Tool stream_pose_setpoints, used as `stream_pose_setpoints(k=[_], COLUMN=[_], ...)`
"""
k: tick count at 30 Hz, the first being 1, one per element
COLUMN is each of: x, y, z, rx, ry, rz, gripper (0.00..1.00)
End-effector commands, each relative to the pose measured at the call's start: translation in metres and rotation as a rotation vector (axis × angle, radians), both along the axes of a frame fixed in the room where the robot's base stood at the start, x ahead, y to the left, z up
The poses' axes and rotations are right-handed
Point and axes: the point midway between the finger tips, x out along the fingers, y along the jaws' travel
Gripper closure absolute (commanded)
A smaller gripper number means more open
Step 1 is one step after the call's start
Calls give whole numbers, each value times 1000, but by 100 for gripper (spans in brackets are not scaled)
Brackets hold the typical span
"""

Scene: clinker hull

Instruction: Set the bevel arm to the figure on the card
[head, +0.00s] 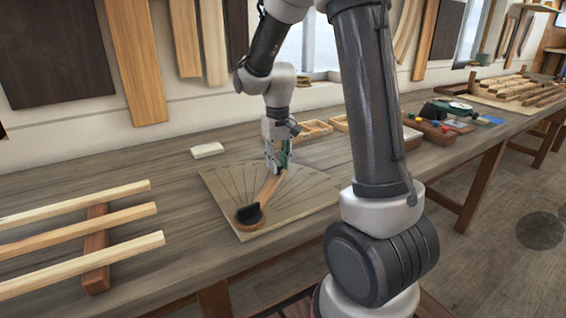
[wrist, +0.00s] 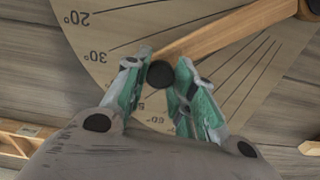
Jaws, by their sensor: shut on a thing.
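The bevel arm (head: 268,190) is a wooden bar lying on a tan board (head: 318,188) marked with fanned lines. Its pivot end has a dark block (head: 249,213) in the head view. In the wrist view the bar (wrist: 225,33) runs from upper right to a black knob (wrist: 160,74). My gripper (head: 277,168) is shut on this knob, its green fingers (wrist: 166,62) on either side. The bar's knob end lies past the 30° mark, on the 60° side. The exact figure is hidden by a finger. A small white piece (head: 207,150) behind the board may be the card; no figure is legible.
Pale wooden strips (head: 85,238) lie across a brown support at the left. Shallow wooden trays (head: 314,129) and a red-brown box (head: 428,132) stand at the back right. Boards hang on the wall behind.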

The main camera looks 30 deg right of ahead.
Motion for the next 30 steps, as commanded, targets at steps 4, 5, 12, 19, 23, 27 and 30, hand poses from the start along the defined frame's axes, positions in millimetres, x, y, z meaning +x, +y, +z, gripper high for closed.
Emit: stream_pose_setpoints(k=[4,5,12,19,23,27,30], x=[0,0,0,0,1,1,1], y=[0,0,0,0,0,0,0], z=[1,0,0,11,35,68,89], rx=[0,0,0,0,0,0,0], ry=[-2,-2,-1,-2,-5,-6,-6], rz=[0,-1,-1,-2,-2,-1,-1], gripper=[63,58,51,51,51,51,51])
